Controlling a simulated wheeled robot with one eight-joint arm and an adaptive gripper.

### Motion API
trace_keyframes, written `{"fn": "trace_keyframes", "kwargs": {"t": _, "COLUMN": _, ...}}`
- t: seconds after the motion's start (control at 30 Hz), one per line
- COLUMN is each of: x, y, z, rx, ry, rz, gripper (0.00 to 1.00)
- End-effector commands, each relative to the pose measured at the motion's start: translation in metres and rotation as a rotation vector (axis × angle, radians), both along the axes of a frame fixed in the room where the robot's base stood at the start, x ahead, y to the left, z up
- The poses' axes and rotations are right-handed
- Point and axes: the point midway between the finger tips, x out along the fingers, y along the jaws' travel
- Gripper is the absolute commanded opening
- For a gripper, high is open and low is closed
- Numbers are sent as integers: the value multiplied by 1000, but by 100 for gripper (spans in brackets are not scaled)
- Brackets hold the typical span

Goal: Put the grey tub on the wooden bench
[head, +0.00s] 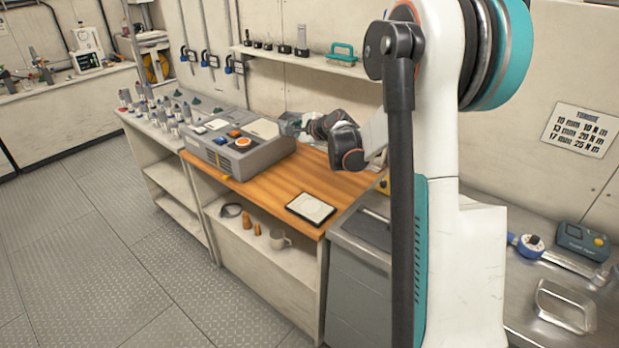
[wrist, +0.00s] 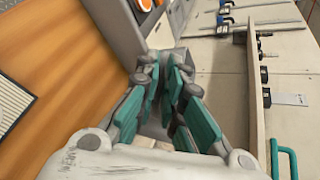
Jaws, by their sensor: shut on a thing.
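The wooden bench (head: 270,185) has an orange-brown top in the head view; its surface also fills the left of the wrist view (wrist: 60,60). My gripper (head: 308,126) is over the back part of the bench, just right of a grey machine. In the wrist view my gripper (wrist: 166,78) has its teal-padded fingers close together, shut on a grey thing that looks like the grey tub (wrist: 168,57). The fingers hide most of it. In the head view only a small greyish part (head: 288,121) shows by the fingertips. I cannot tell whether it touches the bench.
The grey machine (head: 235,150) with orange knobs covers the bench's left part. A tablet (head: 311,208) lies near the front edge. A wall shelf (head: 310,62) with a teal-handled item (head: 343,53) runs behind. Bare wood lies between machine and tablet.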

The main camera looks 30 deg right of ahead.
Motion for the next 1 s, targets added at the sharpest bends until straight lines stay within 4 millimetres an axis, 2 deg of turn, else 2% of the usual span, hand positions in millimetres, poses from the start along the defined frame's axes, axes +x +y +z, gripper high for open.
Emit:
{"fn": "trace_keyframes", "kwargs": {"t": 0.07, "x": 1, "y": -4, "z": -3, "rx": 0, "ry": 0, "rz": 2, "gripper": 0}}
{"fn": "trace_keyframes", "kwargs": {"t": 0.17, "x": 1, "y": -4, "z": -22, "rx": -1, "ry": 0, "rz": 4, "gripper": 0}}
{"fn": "trace_keyframes", "kwargs": {"t": 0.6, "x": 1, "y": -4, "z": -129, "rx": -1, "ry": 0, "rz": 3, "gripper": 0}}
{"fn": "trace_keyframes", "kwargs": {"t": 0.73, "x": 1, "y": -4, "z": -147, "rx": 0, "ry": 0, "rz": 2, "gripper": 0}}
{"fn": "trace_keyframes", "kwargs": {"t": 1.0, "x": 0, "y": -3, "z": -164, "rx": 0, "ry": 0, "rz": 2, "gripper": 0}}
